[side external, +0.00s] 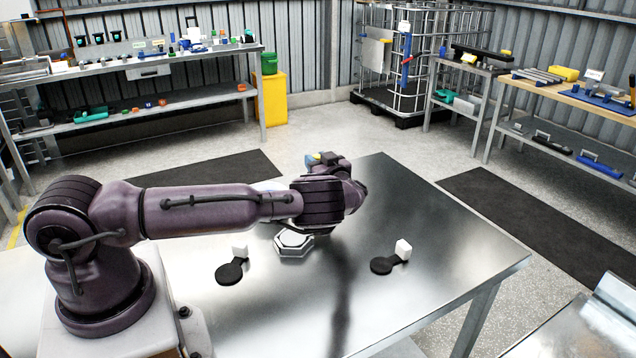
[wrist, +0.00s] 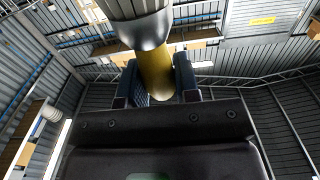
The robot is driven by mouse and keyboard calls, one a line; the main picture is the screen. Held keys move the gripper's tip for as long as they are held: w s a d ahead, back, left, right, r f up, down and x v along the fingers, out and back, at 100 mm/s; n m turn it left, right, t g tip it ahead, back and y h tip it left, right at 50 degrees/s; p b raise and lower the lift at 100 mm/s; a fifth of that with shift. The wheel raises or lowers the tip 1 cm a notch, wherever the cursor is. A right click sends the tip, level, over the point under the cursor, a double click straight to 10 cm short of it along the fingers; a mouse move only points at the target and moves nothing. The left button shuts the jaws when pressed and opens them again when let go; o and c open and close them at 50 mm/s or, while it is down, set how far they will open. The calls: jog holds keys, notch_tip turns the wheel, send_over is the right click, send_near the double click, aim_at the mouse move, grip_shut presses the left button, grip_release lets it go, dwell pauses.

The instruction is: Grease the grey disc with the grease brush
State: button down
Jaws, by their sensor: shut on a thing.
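My gripper (wrist: 158,82) is shut on the yellow handle of the grease brush (wrist: 155,68). A wide silver-grey part of the brush runs off the top of the wrist view; no bristles show. In the side external view my gripper (side external: 321,158) is a small blue and yellow patch above the far part of the metal table, mostly hidden behind my wrist. A light grey disc-like piece on a faceted base (side external: 294,242), which looks like the grey disc, sits on the table below my forearm. The brush is apart from it. I cannot tell whether grease is on it.
Two black round pieces with white blocks, one at left (side external: 230,272) and one at right (side external: 382,265), lie on the metal table (side external: 440,250). A pale object (side external: 268,186) is partly hidden behind my arm. The table's right part is clear.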

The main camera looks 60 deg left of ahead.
dwell(0.4)
jog(key=shift+r, duration=3.75)
jog(key=s+a+r+n+g+h, duration=0.35)
jog(key=s+a+n+g, duration=0.25)
jog(key=s+g, duration=0.35)
jog(key=s+d+r+n+g+h, duration=0.2)
jog(key=s+d+r+n+g, duration=0.1)
jog(key=d+r, duration=0.1)
jog(key=shift+s, duration=0.25)
jog(key=shift+g, duration=0.25)
notch_tip(320, 180, down, 7)
jog(key=shift+f, duration=0.15)
